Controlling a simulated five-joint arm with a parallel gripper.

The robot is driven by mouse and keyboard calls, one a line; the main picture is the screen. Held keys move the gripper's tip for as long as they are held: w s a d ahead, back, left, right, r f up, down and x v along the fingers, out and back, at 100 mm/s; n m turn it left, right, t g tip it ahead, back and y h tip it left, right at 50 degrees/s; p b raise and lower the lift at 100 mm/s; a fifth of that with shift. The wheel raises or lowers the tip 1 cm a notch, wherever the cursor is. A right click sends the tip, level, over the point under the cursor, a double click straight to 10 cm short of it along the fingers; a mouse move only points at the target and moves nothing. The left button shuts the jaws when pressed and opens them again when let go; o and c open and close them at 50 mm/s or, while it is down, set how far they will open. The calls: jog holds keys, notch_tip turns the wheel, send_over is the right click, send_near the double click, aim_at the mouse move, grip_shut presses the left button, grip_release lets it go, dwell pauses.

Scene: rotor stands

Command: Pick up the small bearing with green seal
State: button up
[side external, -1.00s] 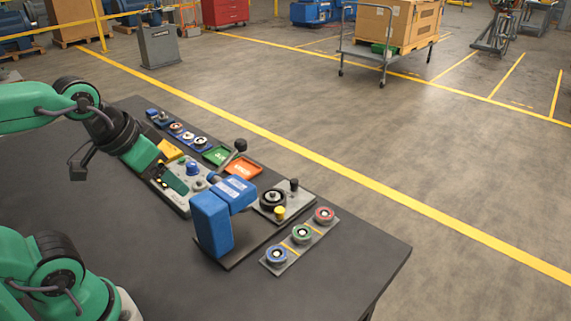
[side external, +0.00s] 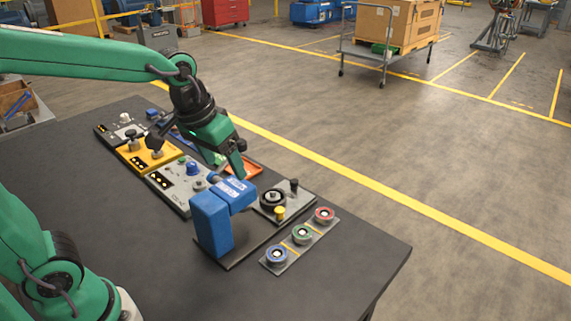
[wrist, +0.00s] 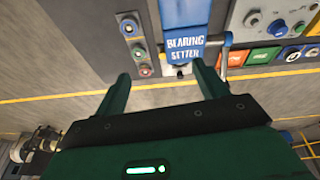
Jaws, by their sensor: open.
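The bearing with the green seal (side external: 301,234) sits in the middle of a grey holder strip (side external: 289,251) near the table's right end. It also shows in the wrist view (wrist: 138,53). A blue-sealed bearing (side external: 276,255) is on its near side and a red-sealed one (side external: 324,215) on its far side. My gripper (side external: 240,174) is above the panels, just behind the blue press, up and left of the bearings. In the wrist view its two fingers (wrist: 163,80) are spread apart with nothing between them. The bearings lie beyond the left finger.
The blue press (side external: 212,222), lettered "BEARING SETTER" in the wrist view, stands between my gripper and the holder strip. A grey plate with a black knob (side external: 294,187) is behind the strip. Orange (side external: 245,166) and yellow (side external: 150,154) panels lie left. The front of the dark table is clear.

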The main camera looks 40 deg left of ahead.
jog(key=w+d+f+g, duration=0.2)
jog(key=w+d+f, duration=0.35)
jog(key=w, duration=0.25)
jog(key=n+g, duration=0.1)
send_over(302, 234)
notch_tip(302, 234, down, 9)
jog(key=shift+f, duration=3.95)
jog(key=c, duration=1.1)
jog(key=shift+r, duration=0.2)
